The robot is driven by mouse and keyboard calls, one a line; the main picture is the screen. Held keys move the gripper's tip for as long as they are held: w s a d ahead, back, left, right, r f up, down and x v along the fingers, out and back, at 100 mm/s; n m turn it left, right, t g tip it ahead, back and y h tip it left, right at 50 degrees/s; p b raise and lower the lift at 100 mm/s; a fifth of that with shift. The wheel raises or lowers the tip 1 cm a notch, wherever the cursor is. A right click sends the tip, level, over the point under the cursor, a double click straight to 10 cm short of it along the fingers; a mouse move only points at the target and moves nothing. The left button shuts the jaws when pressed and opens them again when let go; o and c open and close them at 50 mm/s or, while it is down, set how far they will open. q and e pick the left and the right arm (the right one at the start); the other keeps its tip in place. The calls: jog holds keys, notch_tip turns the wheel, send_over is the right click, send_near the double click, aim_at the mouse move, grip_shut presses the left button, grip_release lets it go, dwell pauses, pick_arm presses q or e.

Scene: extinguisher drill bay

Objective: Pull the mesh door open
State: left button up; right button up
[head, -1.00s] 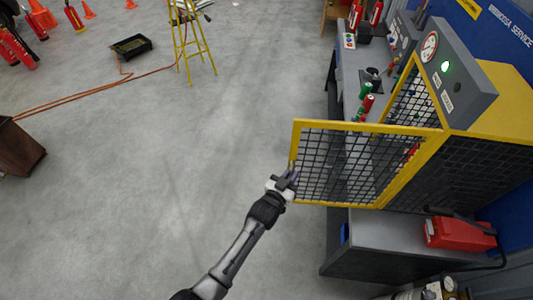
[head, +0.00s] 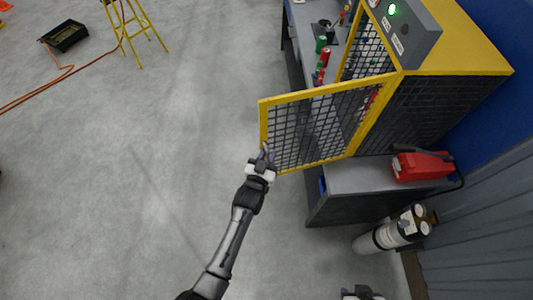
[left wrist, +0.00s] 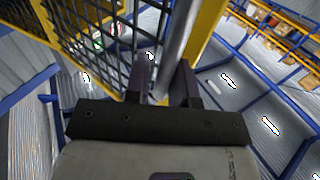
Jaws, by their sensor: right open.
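The mesh door (head: 320,128) has a yellow frame and dark mesh. It stands open, swung out from the yellow cage (head: 450,95) at the right of the head view. My left gripper (head: 265,155) is at the door's free edge, near its lower left corner. In the left wrist view, the fingers of my left gripper (left wrist: 165,80) lie on both sides of a grey upright bar handle (left wrist: 178,40), beside the yellow door frame (left wrist: 205,30). My right gripper (head: 362,292) shows only partly at the bottom edge, away from the door, with its fingers mostly cut off.
A grey bench (head: 345,178) carries the cage, a red case (head: 422,166) and small red and green canisters. Gas cylinders (head: 385,237) stand at the lower right. A yellow stepladder (head: 130,30) and a black tray (head: 64,36) are far left. The floor left of the door is clear.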

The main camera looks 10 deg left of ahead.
pick_arm(q)
jog(key=shift+o, duration=1.3)
jog(key=s+a+b, duration=0.2)
jog(key=s, duration=1.1)
jog(key=shift+s+b, duration=0.3)
jog(key=shift+s, duration=0.05)
